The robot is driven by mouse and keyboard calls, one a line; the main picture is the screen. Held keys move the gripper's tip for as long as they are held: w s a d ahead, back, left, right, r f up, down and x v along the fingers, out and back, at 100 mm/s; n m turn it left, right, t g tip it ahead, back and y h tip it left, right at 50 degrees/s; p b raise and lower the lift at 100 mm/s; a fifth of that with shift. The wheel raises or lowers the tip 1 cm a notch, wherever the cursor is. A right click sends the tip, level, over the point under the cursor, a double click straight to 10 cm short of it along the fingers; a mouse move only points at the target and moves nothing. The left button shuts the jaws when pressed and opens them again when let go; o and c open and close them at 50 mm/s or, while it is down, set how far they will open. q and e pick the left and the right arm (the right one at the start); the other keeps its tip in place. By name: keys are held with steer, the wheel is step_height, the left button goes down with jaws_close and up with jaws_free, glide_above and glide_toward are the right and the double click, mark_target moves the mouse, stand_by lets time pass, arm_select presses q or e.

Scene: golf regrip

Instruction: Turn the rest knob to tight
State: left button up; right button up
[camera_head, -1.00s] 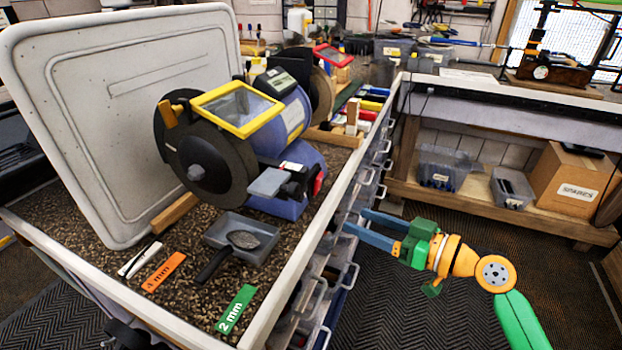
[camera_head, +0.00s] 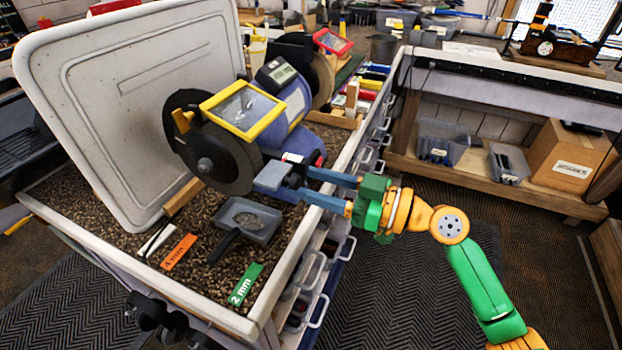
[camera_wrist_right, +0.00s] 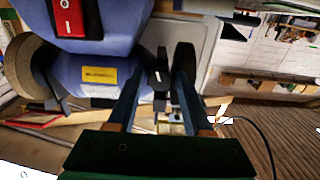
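The bench grinder (camera_head: 293,110) has a grey wheel (camera_head: 215,160) and a small grey tool rest (camera_head: 272,176). The black rest knob (camera_wrist_right: 160,72), with a white mark, shows in the right wrist view between my right gripper's fingers. My right gripper (camera_head: 308,183) has reached in from the right beside the rest, its two blue fingers apart. In the wrist view the right gripper (camera_wrist_right: 159,78) is open, with a finger on either side of the knob; I cannot tell whether they touch it. In the head view the knob is largely hidden. My left gripper is not in view.
A grey tray with a dark brush (camera_head: 248,218), an orange 4 mm strip (camera_head: 179,252) and a green 2 mm strip (camera_head: 245,284) lie on the bench in front of the grinder. A large pale panel (camera_head: 130,110) stands behind. Drawer handles (camera_head: 318,268) stick out along the bench's right side.

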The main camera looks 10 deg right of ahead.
jaws_close()
steer(key=shift+m, duration=0.8)
steer(key=m, duration=0.2)
steer(key=shift+m, duration=0.4)
steer(key=shift+o, duration=1.9)
jaws_free()
